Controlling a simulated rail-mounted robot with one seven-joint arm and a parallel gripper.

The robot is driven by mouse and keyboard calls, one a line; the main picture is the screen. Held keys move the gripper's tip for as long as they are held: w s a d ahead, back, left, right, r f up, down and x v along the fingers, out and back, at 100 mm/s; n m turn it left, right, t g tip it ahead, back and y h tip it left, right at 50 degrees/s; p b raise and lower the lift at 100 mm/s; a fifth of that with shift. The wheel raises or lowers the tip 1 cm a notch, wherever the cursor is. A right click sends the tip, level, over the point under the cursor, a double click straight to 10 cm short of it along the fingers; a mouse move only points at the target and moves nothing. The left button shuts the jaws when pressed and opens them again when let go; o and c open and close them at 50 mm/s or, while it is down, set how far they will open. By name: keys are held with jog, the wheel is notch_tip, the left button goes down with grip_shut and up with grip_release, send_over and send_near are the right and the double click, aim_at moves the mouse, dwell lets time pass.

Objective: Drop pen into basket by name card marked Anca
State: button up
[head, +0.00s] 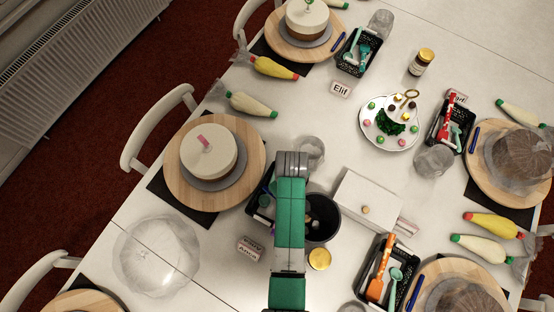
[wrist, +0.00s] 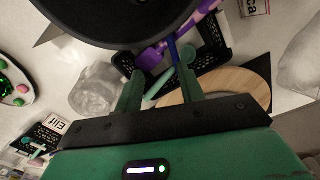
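A black basket (wrist: 212,52) lies just beyond my gripper in the wrist view. It holds a purple utensil (wrist: 190,28) and a teal utensil (wrist: 187,80). A blue pen (wrist: 173,50) shows at the basket, between the utensils; its lower end is hard to make out. A name card (wrist: 255,6) ending in "ca" stands beside the basket, and in the head view the card (head: 250,249) reads upside down. My gripper (wrist: 159,74) has its fingers apart, with no object visibly clamped. In the head view my arm hides the gripper and most of the basket (head: 256,213).
A dark pot (head: 322,229) stands close to the right of the basket, with a yellow-lidded jar (head: 319,259) and a white box (head: 362,207) nearby. A cake on a wooden board (head: 179,188) is to the left. A clear dome (head: 155,258) stands lower left.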

notch_tip(320, 180, up, 7)
jog(key=shift+f, duration=0.2)
dwell(0.6)
jog(key=w+r+m+t+p, duration=0.1)
jog(key=w+r+t, duration=0.25)
jog(key=r, duration=0.55)
jog(key=w+a+r+m+t+p, duration=0.1)
jog(key=w+r+t+p, duration=0.15)
jog(key=w+r, duration=0.45)
jog(key=w+r+m+t+p, duration=0.1)
jog(key=w+r+t, duration=0.25)
jog(key=r, duration=0.85)
notch_tip(320, 180, up, 22)
jog(key=s+a+m+t+p, duration=0.1)
jog(key=s+m+t+p, duration=0.1)
jog(key=t, duration=0.5)
jog(key=s+r+m+t+p, duration=0.1)
jog(key=s+r+t, duration=0.3)
jog(key=r, duration=0.9)
jog(key=s+r+m+t+p, duration=0.1)
jog(key=s+r+t, duration=0.3)
jog(key=s+r, duration=0.6)
notch_tip(320, 180, up, 3)
jog(key=shift+s+f+m, duration=0.1)
jog(key=shift+s+m, duration=0.05)
jog(key=shift+m, duration=0.55)
